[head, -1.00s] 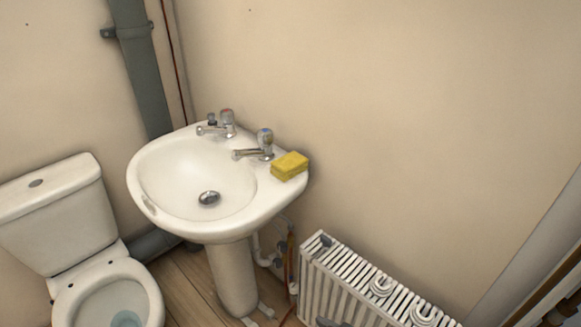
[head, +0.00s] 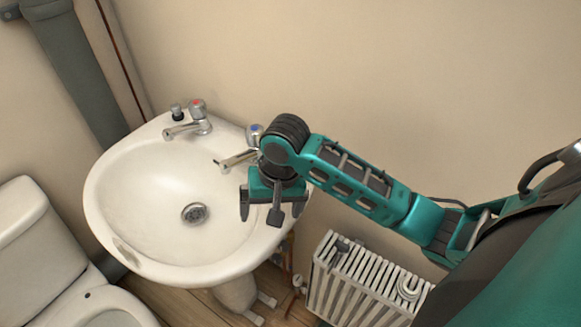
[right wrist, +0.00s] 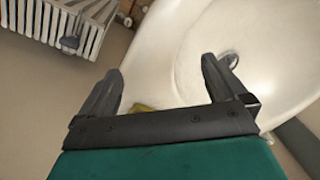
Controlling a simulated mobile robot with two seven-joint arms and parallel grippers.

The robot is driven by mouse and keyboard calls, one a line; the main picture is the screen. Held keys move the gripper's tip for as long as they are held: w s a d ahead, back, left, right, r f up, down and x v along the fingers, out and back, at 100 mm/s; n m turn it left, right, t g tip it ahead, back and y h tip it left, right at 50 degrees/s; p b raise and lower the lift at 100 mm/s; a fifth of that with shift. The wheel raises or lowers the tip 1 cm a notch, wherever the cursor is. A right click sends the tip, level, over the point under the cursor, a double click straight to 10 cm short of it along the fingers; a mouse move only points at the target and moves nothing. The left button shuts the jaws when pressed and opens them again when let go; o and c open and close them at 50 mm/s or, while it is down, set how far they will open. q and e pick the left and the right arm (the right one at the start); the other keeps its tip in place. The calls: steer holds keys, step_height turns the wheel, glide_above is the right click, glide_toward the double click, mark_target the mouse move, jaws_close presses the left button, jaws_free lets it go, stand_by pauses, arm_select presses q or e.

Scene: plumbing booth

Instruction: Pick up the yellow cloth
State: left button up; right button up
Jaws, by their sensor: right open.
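The yellow cloth (right wrist: 143,108) shows only as a small yellow patch in the right wrist view, beyond the gripper's dark crossbar, between the finger bases. In the head view it is hidden behind my right gripper and wrist. My right gripper (head: 271,207) hangs over the right side of the white basin, near the right-hand tap. In the right wrist view its two fingers (right wrist: 160,70) are spread apart with nothing between their tips. I cannot tell the exact gap between gripper and cloth. My left gripper is not in view.
The white basin (head: 140,185) stands against the wall. The left tap (head: 192,122) and the right tap (head: 240,158) rise at its back edge, the latter close to my wrist. A radiator (head: 365,280) is low at right, a toilet (head: 30,235) at left.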

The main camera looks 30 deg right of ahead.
steer(key=w+d+r+m, duration=0.3)
steer(key=w+d+r, duration=0.1)
steer(key=w, duration=0.1)
steer(key=shift+d+r+m+g+h, duration=0.1)
steer(key=shift+d+m+g+h, duration=0.2)
steer(key=shift+m+h, duration=0.1)
steer(key=w+d+r+m, duration=0.4)
steer(key=d+r+m, duration=0.2)
steer(key=shift+g, duration=0.4)
step_height(320, 180, down, 7)
steer(key=shift+r, duration=0.15)
steer(key=shift+w+d+f, duration=0.1)
steer(key=shift+d+f, duration=0.05)
steer(key=shift+f, duration=1.25)
steer(key=shift+w+d+f, duration=0.1)
steer(key=shift+f, duration=1.25)
steer(key=shift+c, duration=0.3)
steer(key=c, duration=1)
steer(key=shift+r, duration=0.15)
